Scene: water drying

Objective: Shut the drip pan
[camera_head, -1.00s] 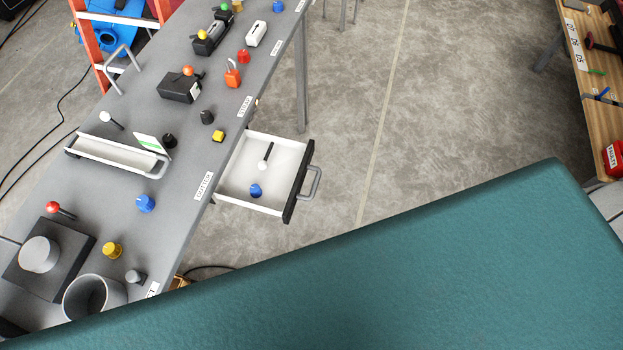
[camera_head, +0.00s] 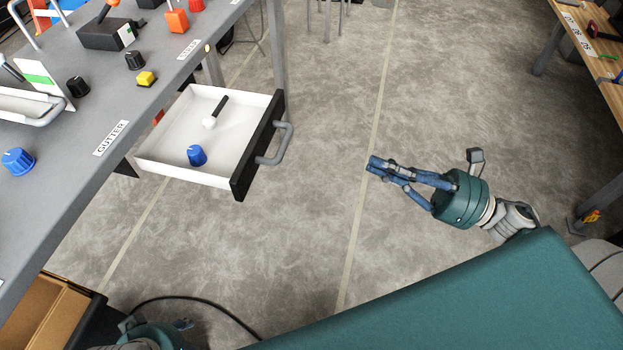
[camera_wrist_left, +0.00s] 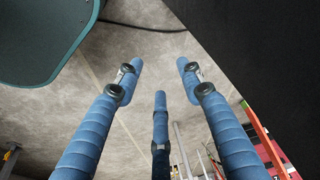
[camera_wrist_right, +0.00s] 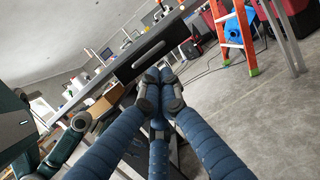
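The drip pan appears to be the white drawer (camera_head: 172,152) with a black front and grey handle (camera_head: 284,147), pulled out from under the grey table. A blue knob (camera_head: 197,155) and a black lever with a white ball (camera_head: 211,121) are inside it. Its black front (camera_wrist_right: 148,55) also shows beyond my fingertips in the right wrist view. My right gripper (camera_head: 372,168) is shut and empty, right of the handle and apart from it. Its fingertips meet in the right wrist view (camera_wrist_right: 157,78).
The grey table (camera_head: 75,150) carries a gutter tray (camera_head: 25,105), several knobs and a black box (camera_head: 108,35). A cardboard box (camera_head: 45,312) and a black cable (camera_head: 205,312) are at the lower left. Floor between the drawer and my right gripper is clear.

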